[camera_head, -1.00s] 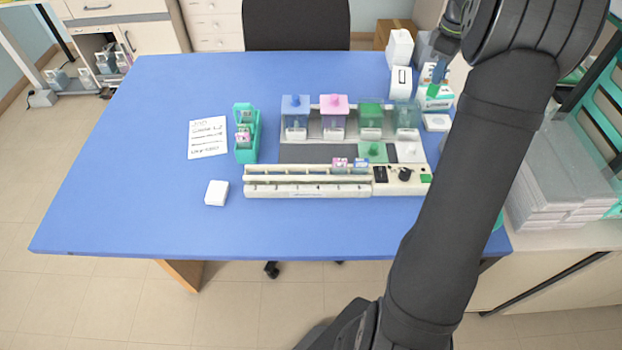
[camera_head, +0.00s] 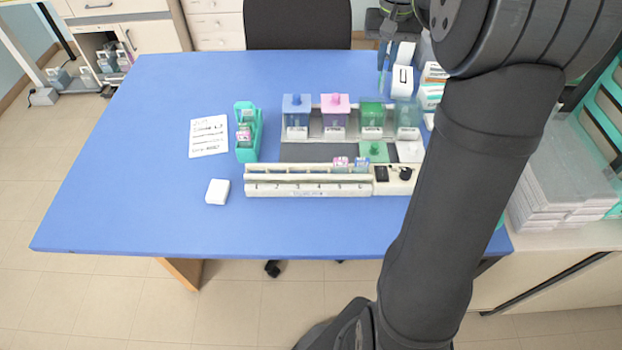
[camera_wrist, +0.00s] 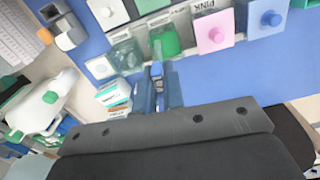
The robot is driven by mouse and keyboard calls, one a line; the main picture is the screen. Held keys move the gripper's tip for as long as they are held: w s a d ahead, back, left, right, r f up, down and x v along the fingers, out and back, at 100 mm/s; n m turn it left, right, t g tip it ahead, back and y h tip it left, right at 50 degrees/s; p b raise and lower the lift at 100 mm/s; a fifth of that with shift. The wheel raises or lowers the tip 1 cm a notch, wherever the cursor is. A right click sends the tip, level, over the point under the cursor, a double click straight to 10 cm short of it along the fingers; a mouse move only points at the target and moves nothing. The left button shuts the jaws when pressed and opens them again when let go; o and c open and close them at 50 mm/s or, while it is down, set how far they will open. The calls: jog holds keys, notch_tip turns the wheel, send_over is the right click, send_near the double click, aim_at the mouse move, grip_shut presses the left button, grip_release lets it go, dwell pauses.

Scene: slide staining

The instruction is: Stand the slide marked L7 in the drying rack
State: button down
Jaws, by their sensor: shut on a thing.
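A teal holder (camera_head: 246,152) at left contains a pink-labelled slide (camera_head: 244,133).
Behind the rack stand blue (camera_head: 296,120), pink (camera_head: 333,120), green (camera_head: 371,118) and clear (camera_head: 407,120) jars. A green lid (camera_head: 374,151) and white lid (camera_head: 409,151) lie before them. A note (camera_head: 208,137) and white block (camera_head: 217,192) lie left. The front table is clear.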

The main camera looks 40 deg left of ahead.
jog(key=shift+s+a, duration=0.1)
jog(key=shift+a, duration=0.05)
jog(key=shift+s, duration=0.1)
dwell(0.4)
jog(key=s+a+f+n, duration=0.1)
jog(key=s+f+n, duration=0.2)
jog(key=s+n, duration=0.8)
jog(key=s+a+f+n, duration=0.1)
jog(key=s+f+n, duration=0.3)
jog(key=s+n, duration=0.7)
jog(key=shift+s+f+m, duration=0.45)
jog(key=shift+f+m, duration=0.05)
jog(key=shift+f, duration=0.8)
jog(key=shift+s+f+m, duration=0.45)
jog(key=shift+f+m, duration=0.05)
jog(key=shift+f, duration=0.75)
jog(key=shift+s+f+m, duration=0.45)
jog(key=shift+f+m, duration=0.05)
jog(key=shift+f, duration=0.8)
jog(key=shift+f, duration=0.35)
jog(key=c, duration=1.5)
grip_release()
jog(key=shift+o, duration=0.2)
jog(key=shift+r, duration=0.1)
